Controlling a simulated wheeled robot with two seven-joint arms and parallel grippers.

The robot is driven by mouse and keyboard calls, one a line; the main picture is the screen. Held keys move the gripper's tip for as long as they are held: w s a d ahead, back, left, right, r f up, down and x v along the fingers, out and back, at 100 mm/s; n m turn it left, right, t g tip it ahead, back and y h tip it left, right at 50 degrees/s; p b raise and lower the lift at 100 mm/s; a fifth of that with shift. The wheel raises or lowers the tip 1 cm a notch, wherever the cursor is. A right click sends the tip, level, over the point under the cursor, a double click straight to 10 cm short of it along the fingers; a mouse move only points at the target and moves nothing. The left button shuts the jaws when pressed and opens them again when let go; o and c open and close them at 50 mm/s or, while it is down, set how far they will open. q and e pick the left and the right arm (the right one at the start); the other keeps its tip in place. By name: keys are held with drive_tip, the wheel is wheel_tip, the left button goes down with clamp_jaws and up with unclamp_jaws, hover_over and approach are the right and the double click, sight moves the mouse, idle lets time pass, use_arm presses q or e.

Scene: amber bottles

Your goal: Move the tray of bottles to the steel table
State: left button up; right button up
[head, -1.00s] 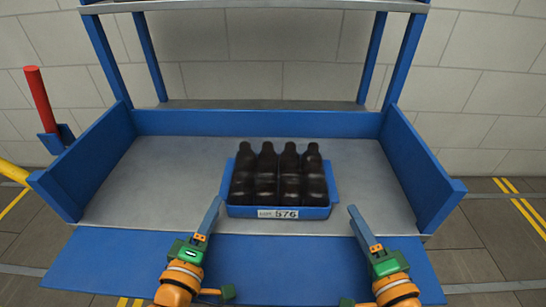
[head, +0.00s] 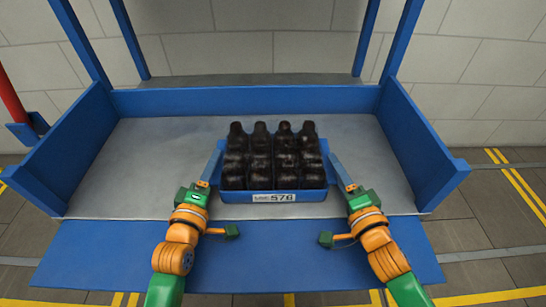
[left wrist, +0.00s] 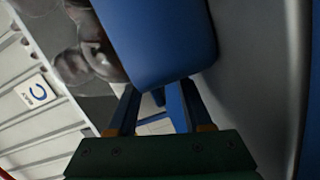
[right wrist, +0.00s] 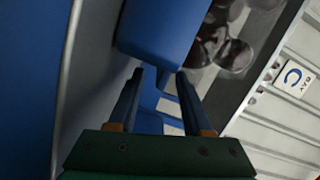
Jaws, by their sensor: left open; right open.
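The blue tray (head: 240,197) with a number label sits on the grey metal top of a blue-framed bench, full of dark bottles (head: 272,160) standing in rows. My left gripper (head: 214,162) is open beside the tray's left side. My right gripper (head: 334,162) is open beside its right side. In the left wrist view the tray's blue wall (left wrist: 160,40) lies just beyond the open fingers (left wrist: 158,103). In the right wrist view the tray wall (right wrist: 158,35) likewise lies just beyond the fingers (right wrist: 160,85). Contact cannot be told. No separate steel table is identifiable.
The bench top (head: 150,165) is clear on both sides of the tray. Blue side walls (head: 425,150) and a back rail (head: 245,100) bound it. Blue posts (head: 405,40) rise at the back. A red post (head: 10,100) stands at left. Wrist views show a "C" bay sign (right wrist: 292,77).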

use_arm(q)
drive_tip(key=shift+w+d, duration=0.1)
drive_tip(key=shift+w, duration=0.8)
use_arm(e)
drive_tip(key=shift+x, duration=0.95)
use_arm(q)
clamp_jaws()
use_arm(e)
clamp_jaws()
